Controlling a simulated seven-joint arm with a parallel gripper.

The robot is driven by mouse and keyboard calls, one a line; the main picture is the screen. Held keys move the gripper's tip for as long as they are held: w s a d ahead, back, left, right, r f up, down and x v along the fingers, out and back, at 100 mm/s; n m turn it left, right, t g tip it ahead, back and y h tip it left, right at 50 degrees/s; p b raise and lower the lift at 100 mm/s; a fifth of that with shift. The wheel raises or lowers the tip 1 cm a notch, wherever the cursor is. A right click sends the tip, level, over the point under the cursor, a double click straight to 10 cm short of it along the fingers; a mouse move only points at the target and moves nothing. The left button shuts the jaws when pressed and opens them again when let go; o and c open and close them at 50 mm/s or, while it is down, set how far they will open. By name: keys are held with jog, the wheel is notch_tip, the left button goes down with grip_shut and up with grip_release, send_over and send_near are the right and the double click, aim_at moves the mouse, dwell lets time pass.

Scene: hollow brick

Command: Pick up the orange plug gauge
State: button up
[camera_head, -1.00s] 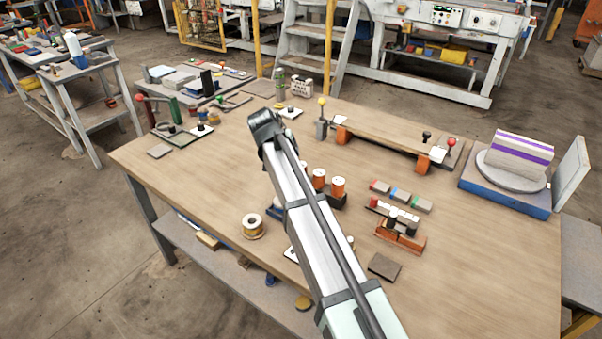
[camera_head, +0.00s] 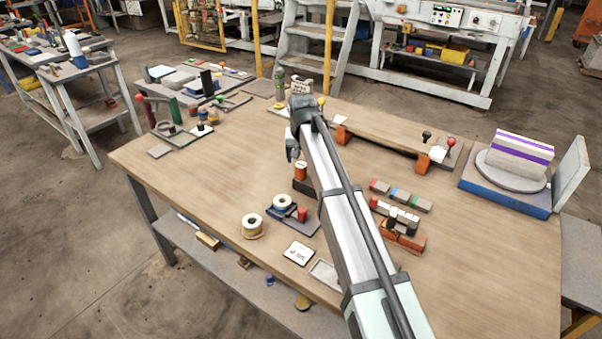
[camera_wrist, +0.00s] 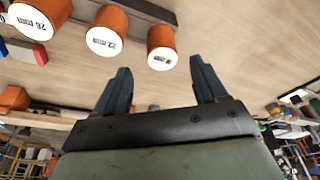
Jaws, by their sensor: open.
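Orange plug gauges with white, labelled ends show in the wrist view: one marked 28 mm (camera_wrist: 38,14), one marked 22 mm (camera_wrist: 106,32), and one with a label too small to read (camera_wrist: 161,42). They are set in a dark holder (camera_wrist: 150,10). In the head view one orange gauge (camera_head: 300,173) stands upright in the holder (camera_head: 303,187); my arm hides the others. My gripper (camera_wrist: 160,75) is open and empty, its fingers apart from the gauges. The unread gauge appears beyond the gap between the fingertips. In the head view my gripper (camera_head: 292,147) is above the table, just behind the holder.
To the right of my arm are small blocks with coloured ends (camera_head: 400,196) and an orange stand with black knobs (camera_head: 402,236). Spools (camera_head: 252,226) lie front left. A long raised board (camera_head: 385,140) is at the back. The left middle of the table (camera_head: 210,185) is clear.

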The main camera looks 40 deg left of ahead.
aim_at(301, 165)
jog(key=shift+s+x, duration=0.1)
jog(key=shift+x, duration=1.3)
jog(key=shift+s+x, duration=0.15)
jog(key=shift+x, duration=1.3)
jog(key=c, duration=1.2)
